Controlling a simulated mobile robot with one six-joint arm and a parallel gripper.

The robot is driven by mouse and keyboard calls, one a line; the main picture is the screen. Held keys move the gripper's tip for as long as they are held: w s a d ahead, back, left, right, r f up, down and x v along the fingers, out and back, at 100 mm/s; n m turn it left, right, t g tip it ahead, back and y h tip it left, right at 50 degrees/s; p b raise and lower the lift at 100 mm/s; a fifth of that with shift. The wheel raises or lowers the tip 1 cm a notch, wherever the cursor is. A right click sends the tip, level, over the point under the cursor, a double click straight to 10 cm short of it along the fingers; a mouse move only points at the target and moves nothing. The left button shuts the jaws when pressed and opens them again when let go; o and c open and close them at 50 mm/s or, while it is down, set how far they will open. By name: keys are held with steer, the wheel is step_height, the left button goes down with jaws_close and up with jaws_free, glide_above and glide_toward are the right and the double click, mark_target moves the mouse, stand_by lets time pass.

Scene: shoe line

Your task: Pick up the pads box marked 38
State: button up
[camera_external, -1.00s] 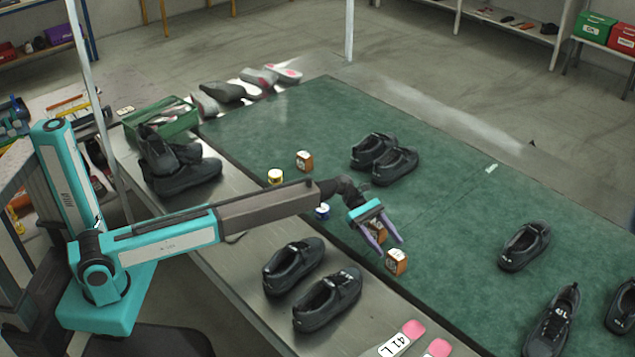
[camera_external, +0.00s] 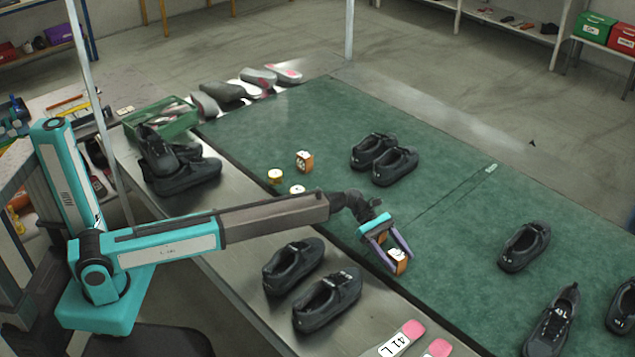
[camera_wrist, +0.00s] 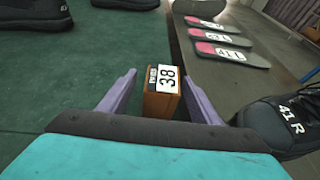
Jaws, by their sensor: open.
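The pads box marked 38 (camera_wrist: 161,94) is an orange-brown box with a white label on its top. In the wrist view it stands between the two purple fingers of my gripper (camera_wrist: 158,76), with its label readable. In the external view the box (camera_external: 398,257) is on the green mat near its front edge. My gripper (camera_external: 401,264) is open, its fingers reaching down on either side of the box. I cannot tell whether either finger touches it.
Another orange box (camera_external: 304,161), a yellow tin (camera_external: 275,176) and a white-topped tin (camera_external: 297,189) stand farther left. Black shoes (camera_external: 327,299) and pink-ended insoles (camera_external: 401,338) lie on the grey strip in front.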

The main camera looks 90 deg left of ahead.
mark_target(403, 265)
steer(key=shift+x, duration=2.05)
steer(key=shift+s+f, duration=0.1)
steer(key=c, duration=1.2)
steer(key=shift+r, duration=5)
